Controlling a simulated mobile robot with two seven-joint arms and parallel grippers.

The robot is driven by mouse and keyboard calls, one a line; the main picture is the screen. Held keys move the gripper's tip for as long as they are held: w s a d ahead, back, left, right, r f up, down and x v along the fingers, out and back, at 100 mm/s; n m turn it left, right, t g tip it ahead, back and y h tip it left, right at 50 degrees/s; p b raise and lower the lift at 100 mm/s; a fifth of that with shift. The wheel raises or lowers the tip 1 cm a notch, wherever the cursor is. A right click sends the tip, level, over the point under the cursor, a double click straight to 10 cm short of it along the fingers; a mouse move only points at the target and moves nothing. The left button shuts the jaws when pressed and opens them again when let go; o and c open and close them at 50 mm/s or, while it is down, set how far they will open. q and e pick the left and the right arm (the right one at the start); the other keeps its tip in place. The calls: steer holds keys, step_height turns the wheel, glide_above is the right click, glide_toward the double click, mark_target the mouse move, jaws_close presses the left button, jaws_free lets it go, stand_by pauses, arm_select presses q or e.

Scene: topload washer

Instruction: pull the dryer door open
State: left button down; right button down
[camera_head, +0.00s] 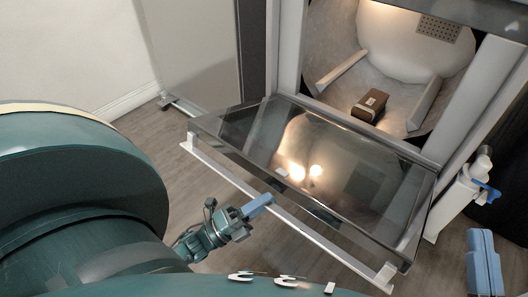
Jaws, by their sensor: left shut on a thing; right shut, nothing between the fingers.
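The dryer door (340,165) is a dark, glossy panel that hangs down and outward from the front of the dryer, widely open. A long pale handle bar (312,238) runs along its outer edge. My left gripper (262,203) is at the middle of this bar, with its blue fingers shut on it. The fingers partly cover the bar there. My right gripper (483,262), seen as two blue fingers side by side, is at the lower right, shut and empty, apart from the door. Its arm is out of the frame.
The dryer opening (318,50) shows a pale drum with a small brown box (370,104) inside. A white and blue item (474,180) is at the right of the frame. A grey cabinet (195,50) stands at the back left. Wooden floor (190,180) shows left of the door.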

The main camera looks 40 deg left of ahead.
arm_select(q)
steer(key=shift+w+a+r, duration=0.15)
steer(key=shift+w+a, duration=0.05)
steer(key=shift+w, duration=0.05)
steer(key=c, duration=1.2)
jaws_free()
steer(key=shift+s+d, duration=0.1)
steer(key=shift+s, duration=0.1)
